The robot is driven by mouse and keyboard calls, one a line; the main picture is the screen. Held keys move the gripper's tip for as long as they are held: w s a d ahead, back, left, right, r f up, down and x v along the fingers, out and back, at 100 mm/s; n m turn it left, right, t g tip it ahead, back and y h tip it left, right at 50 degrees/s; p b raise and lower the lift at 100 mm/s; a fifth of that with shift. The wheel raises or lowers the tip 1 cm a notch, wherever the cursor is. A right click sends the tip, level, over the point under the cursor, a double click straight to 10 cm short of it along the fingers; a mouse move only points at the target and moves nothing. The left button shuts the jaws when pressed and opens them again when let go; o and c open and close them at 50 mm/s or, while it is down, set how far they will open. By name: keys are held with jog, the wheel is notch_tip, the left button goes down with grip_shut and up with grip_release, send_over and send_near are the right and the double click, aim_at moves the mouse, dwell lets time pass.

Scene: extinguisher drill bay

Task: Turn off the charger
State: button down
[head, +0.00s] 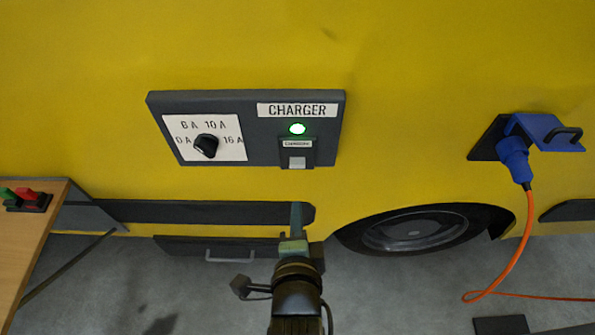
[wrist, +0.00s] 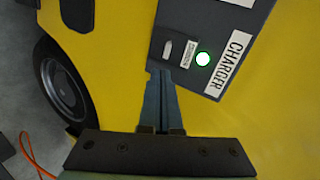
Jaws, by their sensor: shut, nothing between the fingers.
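The dark grey charger panel (head: 255,113) labelled CHARGER is on the yellow vehicle side. Its green lamp (head: 297,129) is lit, also in the wrist view (wrist: 203,59). Below the lamp is a small labelled pale switch (head: 296,162), seen in the wrist view (wrist: 167,48) just beyond my fingertips. A black dial knob (head: 206,146) sits on a white plate marked 0 A, 6 A, 10 A and 16 A; I cannot tell its setting. My gripper (head: 297,207) is shut and empty, below the switch in the picture. In the wrist view its fingertips (wrist: 158,73) appear by the panel's edge; contact is unclear.
A blue plug (head: 514,158) with an orange cable (head: 518,245) sits in a socket at right. A wooden table (head: 35,240) at left bears a box with red and green buttons (head: 28,199). A wheel (head: 415,231) is low right of my gripper.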

aim_at(298, 167)
jog(key=shift+m, duration=0.8)
jog(key=p+x, duration=0.2)
jog(key=x, duration=1.2)
jog(key=shift+s+f, duration=0.1)
jog(key=shift+f, duration=0.1)
jog(key=shift+w+f+b, duration=0.2)
jog(key=shift+f+b, duration=0.25)
jog(key=shift+b, duration=0.8)
jog(key=shift+r+p, duration=0.35)
jog(key=shift+r, duration=0.05)
